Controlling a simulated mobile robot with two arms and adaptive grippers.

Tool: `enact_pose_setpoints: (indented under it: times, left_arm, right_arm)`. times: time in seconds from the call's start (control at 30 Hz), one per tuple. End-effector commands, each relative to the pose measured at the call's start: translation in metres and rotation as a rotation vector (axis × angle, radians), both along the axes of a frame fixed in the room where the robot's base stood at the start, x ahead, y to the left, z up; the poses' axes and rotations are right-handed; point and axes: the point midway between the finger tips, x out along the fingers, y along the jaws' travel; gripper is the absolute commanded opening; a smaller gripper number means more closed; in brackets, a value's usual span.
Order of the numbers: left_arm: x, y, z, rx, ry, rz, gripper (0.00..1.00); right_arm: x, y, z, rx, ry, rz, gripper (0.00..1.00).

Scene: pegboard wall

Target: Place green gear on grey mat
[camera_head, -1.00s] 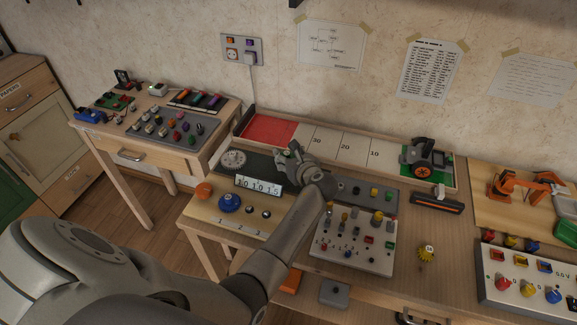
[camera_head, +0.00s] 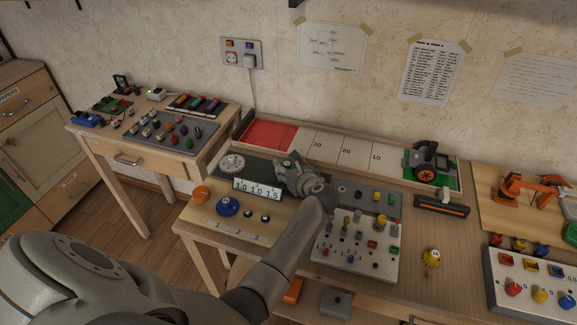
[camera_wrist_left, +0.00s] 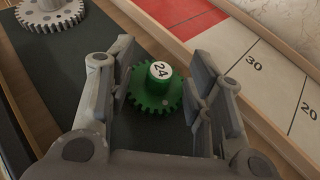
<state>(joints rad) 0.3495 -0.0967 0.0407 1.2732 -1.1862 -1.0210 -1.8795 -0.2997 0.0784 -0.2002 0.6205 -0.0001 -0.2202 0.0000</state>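The green gear (camera_wrist_left: 155,90), with a white cap marked 24, lies on a dark grey mat (camera_wrist_left: 62,80) in the left wrist view. My left gripper (camera_wrist_left: 163,68) is open, its fingers on both sides of the gear with small gaps showing. In the head view my left gripper (camera_head: 288,166) is low over the right part of the dark mat (camera_head: 262,168) and largely hides the gear. A lighter grey mat (camera_head: 352,190) with small coloured pieces lies just right of the wrist. My right gripper is out of view.
A grey gear (camera_wrist_left: 52,14) lies on the dark mat's left part. A long tray with a red section (camera_head: 267,132) and numbered white sections runs behind.

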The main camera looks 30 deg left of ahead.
Motion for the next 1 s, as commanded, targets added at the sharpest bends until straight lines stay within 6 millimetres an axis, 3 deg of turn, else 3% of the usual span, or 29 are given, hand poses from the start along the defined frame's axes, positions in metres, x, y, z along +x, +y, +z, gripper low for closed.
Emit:
enact_pose_setpoints:
  times: [0.03, 0.33, 0.67, 1.0]
  left_arm:
    - [-0.003, -0.001, -0.008, -0.011, 0.012, 0.003, 0.55]
    - [-0.006, -0.001, -0.013, -0.016, 0.021, 0.006, 0.55]
    - [-0.006, -0.002, -0.005, -0.020, 0.021, 0.008, 0.55]
    - [-0.024, -0.030, 0.022, -0.012, 0.017, 0.004, 0.55]
  right_arm:
    - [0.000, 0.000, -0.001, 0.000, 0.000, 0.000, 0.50]
    - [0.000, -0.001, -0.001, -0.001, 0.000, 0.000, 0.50]
    - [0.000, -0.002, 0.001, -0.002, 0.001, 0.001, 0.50]
    - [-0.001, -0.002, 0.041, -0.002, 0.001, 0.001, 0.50]
